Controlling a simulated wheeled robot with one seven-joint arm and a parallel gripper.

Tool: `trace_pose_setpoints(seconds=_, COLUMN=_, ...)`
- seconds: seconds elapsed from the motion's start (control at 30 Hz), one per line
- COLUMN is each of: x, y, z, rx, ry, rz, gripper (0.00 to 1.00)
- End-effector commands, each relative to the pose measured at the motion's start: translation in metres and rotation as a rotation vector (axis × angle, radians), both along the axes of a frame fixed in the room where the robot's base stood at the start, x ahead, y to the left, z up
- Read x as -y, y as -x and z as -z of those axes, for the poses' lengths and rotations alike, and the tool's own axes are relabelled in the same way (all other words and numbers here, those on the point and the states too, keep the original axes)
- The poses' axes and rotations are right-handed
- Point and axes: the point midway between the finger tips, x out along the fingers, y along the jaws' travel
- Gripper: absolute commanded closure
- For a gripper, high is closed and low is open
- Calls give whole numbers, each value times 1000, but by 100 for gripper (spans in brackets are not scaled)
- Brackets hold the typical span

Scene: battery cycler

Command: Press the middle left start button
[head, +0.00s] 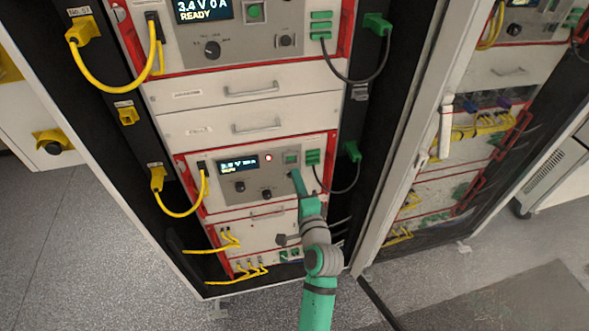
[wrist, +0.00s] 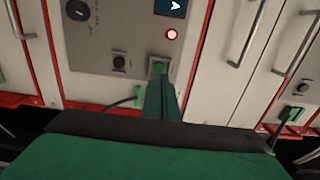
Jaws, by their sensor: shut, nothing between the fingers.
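The middle left unit (head: 224,187) is a grey panel in a red frame with a small display (head: 238,164) and a lit red lamp (head: 268,157). Its green square start button (head: 291,158) is right of the lamp. My gripper (head: 296,174) is shut and empty, its tip just below the button in the head view. In the wrist view the shut fingers (wrist: 161,90) reach up to the button (wrist: 158,66) and overlap its lower edge. I cannot tell whether they touch it. The red lamp (wrist: 172,34) also shows there.
An upper unit with a display reading READY (head: 204,10) has its own green button (head: 255,11). Yellow cables (head: 183,212) hang at the left and a dark cable with green plugs (head: 350,152) at the right. An open rack door (head: 405,140) stands right of my arm.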

Motion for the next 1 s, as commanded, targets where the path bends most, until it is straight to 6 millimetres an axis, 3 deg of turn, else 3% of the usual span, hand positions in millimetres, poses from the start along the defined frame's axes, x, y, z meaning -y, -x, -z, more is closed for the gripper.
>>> trace_pose_setpoints(seconds=0.2, x=15, y=42, z=1, rx=-2, ry=1, rz=6, gripper=100)
trace_pose_setpoints(seconds=0.4, x=24, y=67, z=1, rx=-2, ry=1, rz=6, gripper=100)
trace_pose_setpoints(seconds=1.0, x=25, y=75, z=1, rx=-2, ry=1, rz=4, gripper=100)
